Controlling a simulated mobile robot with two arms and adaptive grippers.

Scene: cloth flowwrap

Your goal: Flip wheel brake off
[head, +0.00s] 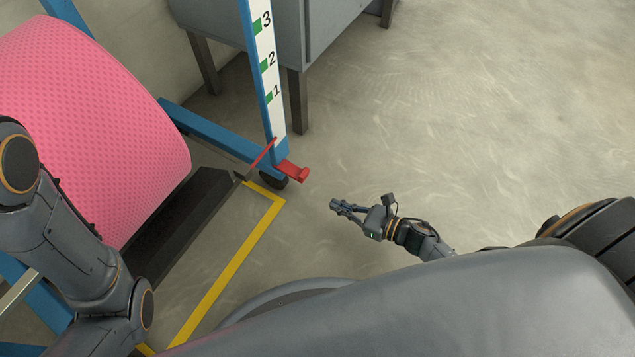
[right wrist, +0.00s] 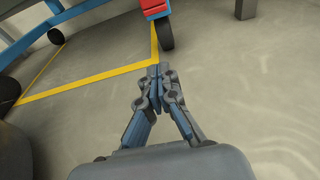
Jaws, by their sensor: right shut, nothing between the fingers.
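The red wheel brake pedal (head: 293,171) sticks out above the caster wheel (head: 274,181) at the foot of the blue frame's post. In the right wrist view, the red brake (right wrist: 156,8) is cut off by the top edge, above the dark wheel (right wrist: 166,34). My right gripper (head: 335,205) is low over the floor, to the right of and nearer than the brake, apart from it. Its fingers are shut and empty, and they also show in the right wrist view (right wrist: 157,72). My left arm is at the left edge; its gripper is not in view.
The blue frame (head: 220,135) carries a large pink roll (head: 110,110) and a post with numbered labels (head: 264,60). A thin red rod (head: 262,153) slants by the post's foot. Yellow tape (head: 232,262) marks the floor. A grey cabinet (head: 340,25) stands behind. The floor at right is clear.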

